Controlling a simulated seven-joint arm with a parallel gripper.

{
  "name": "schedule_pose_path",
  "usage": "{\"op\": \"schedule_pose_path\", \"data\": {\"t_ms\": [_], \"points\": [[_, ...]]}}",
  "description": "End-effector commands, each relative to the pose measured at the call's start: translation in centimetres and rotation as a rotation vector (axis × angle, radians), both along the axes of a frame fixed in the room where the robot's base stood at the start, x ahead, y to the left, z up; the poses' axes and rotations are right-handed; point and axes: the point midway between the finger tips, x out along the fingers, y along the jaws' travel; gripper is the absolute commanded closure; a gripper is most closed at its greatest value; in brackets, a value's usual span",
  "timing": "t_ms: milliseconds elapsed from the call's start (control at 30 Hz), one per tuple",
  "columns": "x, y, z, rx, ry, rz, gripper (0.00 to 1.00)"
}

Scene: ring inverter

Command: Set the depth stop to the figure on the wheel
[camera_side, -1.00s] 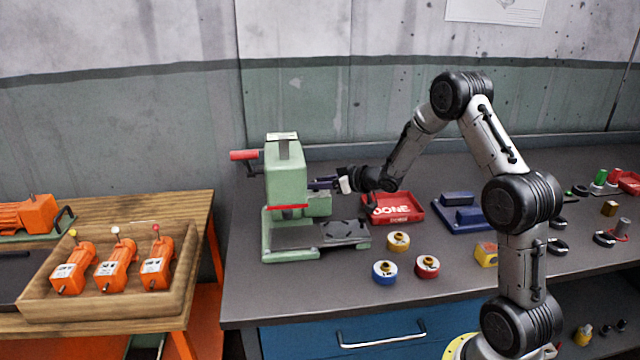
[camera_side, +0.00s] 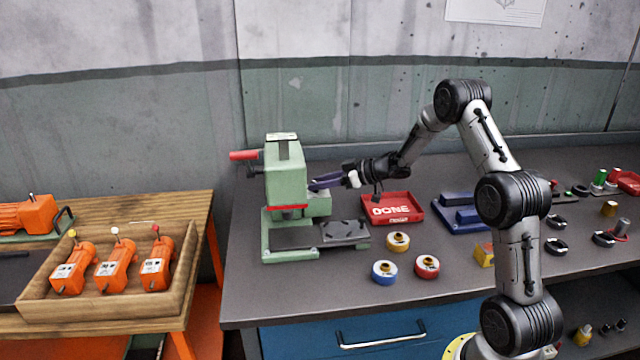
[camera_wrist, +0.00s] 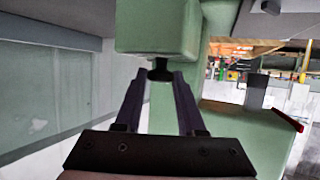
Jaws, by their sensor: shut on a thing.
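The green press (camera_side: 285,175) stands on the bench at the left, with a red handle (camera_side: 243,155) on its left side and a red strip on its front. My gripper (camera_side: 316,184) reaches in from the right, its dark fingers against the right side of the press. In the wrist view, the fingers (camera_wrist: 160,76) are shut on a small dark knob (camera_wrist: 160,70) just beyond the press's green block (camera_wrist: 158,25). The knob is hidden in the side view. I can make out no depth figure or wheel marking in either view.
A red DONE tray (camera_side: 392,208) and a blue fixture (camera_side: 460,212) stand right of the press. Blue, red and yellow rings (camera_side: 384,272) lie in front. A wooden tray (camera_side: 110,309) holds orange units at left.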

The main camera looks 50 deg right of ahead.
Motion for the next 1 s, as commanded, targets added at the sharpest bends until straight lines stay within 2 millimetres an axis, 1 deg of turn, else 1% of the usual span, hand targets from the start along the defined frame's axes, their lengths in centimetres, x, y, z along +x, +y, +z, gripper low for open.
{"op": "schedule_pose_path", "data": {"t_ms": [33,300,600,800,1000], "points": [[0.04,-0.32,-0.02,0.001,-0.002,0.039,1.0],[0.24,-0.58,-0.08,0.0,-0.001,0.296,1.0],[0.46,-0.79,-0.05,-0.001,0.0,0.537,1.0],[0.57,-0.82,-0.04,-0.001,0.001,0.645,1.0],[0.62,-0.8,0.05,-0.001,0.0,0.705,1.0]]}}
